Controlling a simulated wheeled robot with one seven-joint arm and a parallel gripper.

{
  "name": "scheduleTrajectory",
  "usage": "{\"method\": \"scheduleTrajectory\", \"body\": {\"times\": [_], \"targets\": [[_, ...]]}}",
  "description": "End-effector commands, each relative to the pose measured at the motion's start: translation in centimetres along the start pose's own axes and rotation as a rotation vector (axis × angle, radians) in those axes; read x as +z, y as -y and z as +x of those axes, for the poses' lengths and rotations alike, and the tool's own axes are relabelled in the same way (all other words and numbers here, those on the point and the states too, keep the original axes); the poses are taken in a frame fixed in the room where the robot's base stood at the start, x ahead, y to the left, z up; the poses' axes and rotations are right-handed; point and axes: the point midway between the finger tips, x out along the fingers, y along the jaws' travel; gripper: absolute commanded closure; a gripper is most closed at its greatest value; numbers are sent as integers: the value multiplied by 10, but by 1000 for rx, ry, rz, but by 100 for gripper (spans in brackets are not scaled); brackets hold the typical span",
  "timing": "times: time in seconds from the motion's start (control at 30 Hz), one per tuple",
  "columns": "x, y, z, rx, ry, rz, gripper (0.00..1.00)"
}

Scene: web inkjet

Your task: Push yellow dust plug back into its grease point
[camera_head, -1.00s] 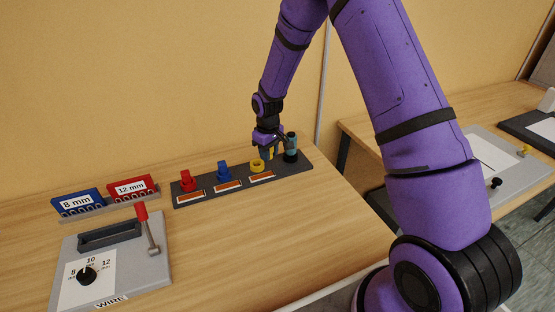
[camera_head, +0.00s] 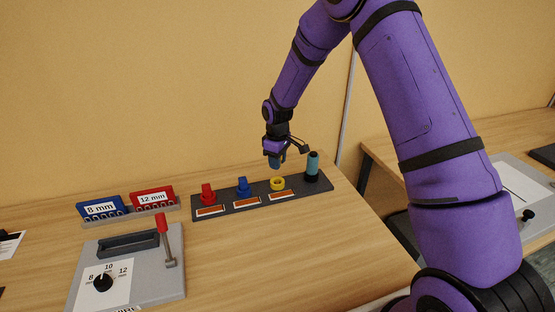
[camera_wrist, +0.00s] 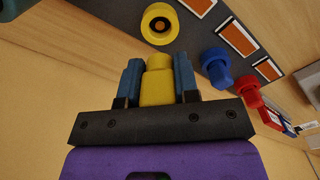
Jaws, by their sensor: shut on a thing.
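My gripper (camera_head: 275,163) is shut on the yellow dust plug (camera_wrist: 157,82), which sits between two blue fingertips in the wrist view. The head view hides most of the plug behind the gripper. The yellow grease point (camera_head: 277,183) is a ring with a dark centre hole on the dark strip (camera_head: 324,185). It also shows in the wrist view (camera_wrist: 160,25), ahead of the plug and apart from it. In the head view my gripper is just above the ring.
A blue plug (camera_head: 243,187) and a red plug (camera_head: 208,194) stand on the strip to the left. A teal cylinder (camera_head: 313,163) stands upright at its right end, close to my gripper. Labelled racks and a grey lever device (camera_head: 145,280) lie further left. The wood in front is clear.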

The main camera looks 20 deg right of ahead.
Motion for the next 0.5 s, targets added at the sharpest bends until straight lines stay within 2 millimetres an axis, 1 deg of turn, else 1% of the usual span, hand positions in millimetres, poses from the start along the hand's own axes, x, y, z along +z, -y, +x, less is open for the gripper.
{"method": "scheduleTrajectory", "body": {"times": [0.5], "targets": [[0,0,41,-1,1,0,94]]}}
